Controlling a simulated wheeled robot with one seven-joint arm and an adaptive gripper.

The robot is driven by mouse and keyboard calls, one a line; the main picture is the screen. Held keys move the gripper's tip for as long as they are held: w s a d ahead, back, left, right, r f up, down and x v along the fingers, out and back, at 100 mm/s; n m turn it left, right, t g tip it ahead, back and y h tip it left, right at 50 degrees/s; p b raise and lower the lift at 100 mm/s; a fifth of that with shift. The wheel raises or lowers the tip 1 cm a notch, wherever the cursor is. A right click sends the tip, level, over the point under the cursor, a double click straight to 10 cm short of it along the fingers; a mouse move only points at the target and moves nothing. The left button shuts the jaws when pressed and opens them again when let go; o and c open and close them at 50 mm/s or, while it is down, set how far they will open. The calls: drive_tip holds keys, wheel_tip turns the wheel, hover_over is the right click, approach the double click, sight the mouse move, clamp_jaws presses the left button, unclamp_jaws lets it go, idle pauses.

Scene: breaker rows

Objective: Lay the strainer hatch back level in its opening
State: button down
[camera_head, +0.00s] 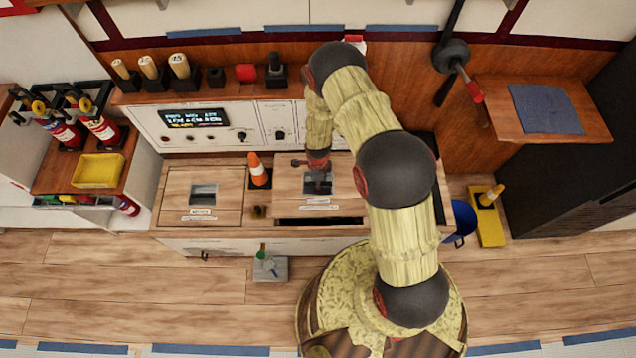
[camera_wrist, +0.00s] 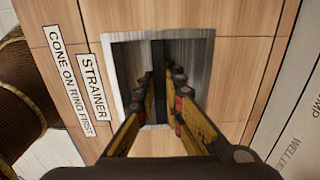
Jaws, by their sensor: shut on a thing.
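The strainer hatch (camera_head: 288,184) is a wooden panel on the low counter, with a square metal recess and a dark bar (camera_wrist: 158,62) across it. Its STRAINER label (camera_wrist: 95,88) shows in the wrist view. A dark gap (camera_head: 320,221) runs along the hatch's front edge, so part of the opening shows; its tilt is hard to tell. My gripper (camera_head: 318,178) reaches down into the recess. In the wrist view its fingers (camera_wrist: 165,85) lie on both sides of the bar, shut on it. My arm hides the hatch's right part.
An orange and white cone (camera_head: 258,170) stands left of the hatch. Beyond it is another panel (camera_head: 176,190) with its own recess, lying flat. A control panel (camera_head: 215,125) rises behind. A grey block (camera_head: 270,268) is on the floor in front; a blue bucket (camera_head: 462,220) is at right.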

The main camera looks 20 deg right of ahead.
drive_tip(key=shift+w+f+b, duration=0.1)
drive_tip(key=shift+f+b, duration=1.65)
drive_tip(key=shift+f, duration=0.7)
drive_tip(key=shift+f+b, duration=1.85)
drive_tip(key=shift+f, duration=0.5)
drive_tip(key=c, duration=1.8)
unclamp_jaws()
drive_tip(key=shift+s, duration=0.2)
wheel_tip(320, 180, up, 12)
